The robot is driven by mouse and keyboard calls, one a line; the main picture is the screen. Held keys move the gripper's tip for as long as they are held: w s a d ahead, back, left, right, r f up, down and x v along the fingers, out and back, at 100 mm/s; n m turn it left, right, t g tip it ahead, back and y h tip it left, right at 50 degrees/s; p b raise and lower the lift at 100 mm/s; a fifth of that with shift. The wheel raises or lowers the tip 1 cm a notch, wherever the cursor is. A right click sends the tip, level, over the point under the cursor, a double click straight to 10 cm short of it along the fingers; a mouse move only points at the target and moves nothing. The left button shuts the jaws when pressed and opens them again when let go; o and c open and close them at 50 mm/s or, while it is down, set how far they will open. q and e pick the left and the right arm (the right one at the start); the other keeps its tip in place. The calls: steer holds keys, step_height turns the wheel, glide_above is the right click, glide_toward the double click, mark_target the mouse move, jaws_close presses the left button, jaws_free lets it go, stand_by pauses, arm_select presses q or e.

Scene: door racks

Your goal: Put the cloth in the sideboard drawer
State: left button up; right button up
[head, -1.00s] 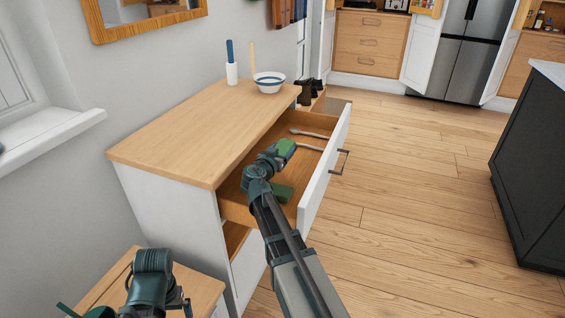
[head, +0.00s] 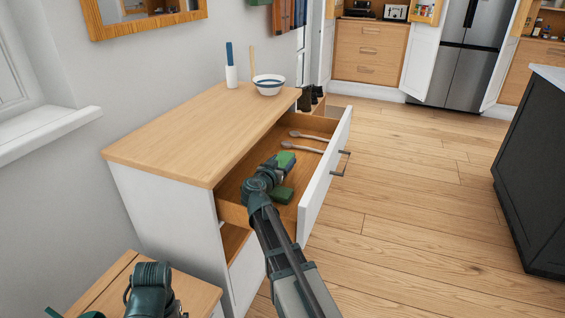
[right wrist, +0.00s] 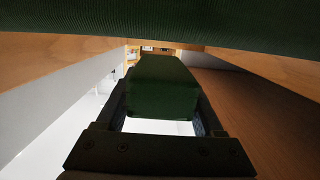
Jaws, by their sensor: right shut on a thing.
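The sideboard (head: 190,135) has its top drawer (head: 327,165) pulled open. My right gripper (head: 284,166) is inside the drawer's opening and is shut on a green thing, which looks like the folded cloth (head: 287,158). In the right wrist view the cloth (right wrist: 162,88) sits between the two fingers. A second green patch (head: 281,195) shows nearer me in the drawer; I cannot tell whether it belongs to the same cloth. A ribbed green band (right wrist: 160,18) crosses the top of the right wrist view. My left arm shows at the bottom left, its fingers out of sight.
Two spoons (head: 304,147) lie toward the far end of the drawer. A striped bowl (head: 269,85) and a white holder (head: 232,76) stand on the sideboard top. A dark island (head: 535,170) is at right, with clear floor (head: 410,200) between.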

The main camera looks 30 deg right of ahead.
steer(key=o, duration=1.5)
steer(key=shift+f, duration=0.1)
steer(key=shift+s, duration=0.1)
steer(key=shift+s+a+r+p, duration=0.1)
steer(key=shift+a+r+p, duration=0.05)
steer(key=shift+r+p, duration=0.25)
steer(key=shift+s+a+r+p, duration=0.1)
steer(key=shift+r+p, duration=0.3)
steer(key=v, duration=0.6)
steer(key=shift+s+a+f+p, duration=0.1)
steer(key=shift+s+a+p, duration=0.15)
steer(key=shift+a+p, duration=0.1)
steer(key=shift+w+d, duration=0.1)
steer(key=b+x, duration=0.1)
steer(key=x, duration=0.6)
steer(key=shift+w+f, duration=0.15)
steer(key=shift+d+f+b, duration=0.1)
steer(key=shift+f+b, duration=0.45)
steer(key=shift+b, duration=0.2)
steer(key=shift+r+p, duration=0.4)
